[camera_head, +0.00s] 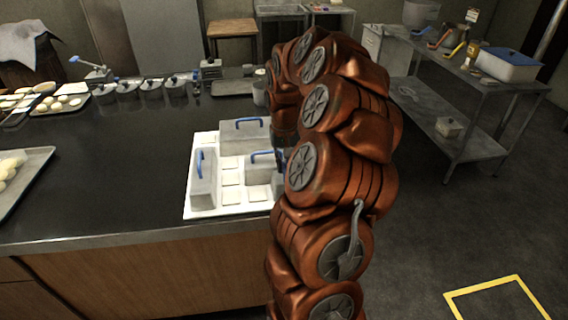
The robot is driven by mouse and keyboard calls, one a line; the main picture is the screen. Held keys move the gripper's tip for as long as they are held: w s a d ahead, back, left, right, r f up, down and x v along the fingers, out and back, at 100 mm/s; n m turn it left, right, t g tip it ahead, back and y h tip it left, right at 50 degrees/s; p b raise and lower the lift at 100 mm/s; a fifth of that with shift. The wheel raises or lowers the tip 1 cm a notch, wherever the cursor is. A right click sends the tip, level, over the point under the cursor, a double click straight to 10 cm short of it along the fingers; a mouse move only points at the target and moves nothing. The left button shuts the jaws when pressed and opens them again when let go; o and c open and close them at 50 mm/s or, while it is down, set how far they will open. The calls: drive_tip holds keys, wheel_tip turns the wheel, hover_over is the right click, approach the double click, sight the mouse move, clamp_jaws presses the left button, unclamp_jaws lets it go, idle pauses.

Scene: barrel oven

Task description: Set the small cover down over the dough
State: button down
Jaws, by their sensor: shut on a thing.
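The small cover (259,173), a grey box with a blue handle, is at the right part of a white board (229,212) on the dark counter. Pale square pieces, which look like dough (231,179), lie in rows on the board, left of the small cover. My gripper (279,157) is at the right end of the small cover's handle, mostly hidden behind my arm. It appears shut on that handle. I cannot tell whether the cover touches the board or what is beneath it.
A long grey cover (203,182) with a blue handle stands along the board's left side. Another grey cover (240,140) stands at its back. A tray of dough balls (27,178) lies at far left. Several lidded pots (152,90) line the counter's back.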

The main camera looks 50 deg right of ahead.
drive_tip(key=shift+f, duration=0.2)
drive_tip(key=c, duration=1.2)
unclamp_jaws()
drive_tip(key=shift+o, duration=0.2)
wheel_tip(320, 180, up, 12)
drive_tip(key=shift+a, duration=0.1)
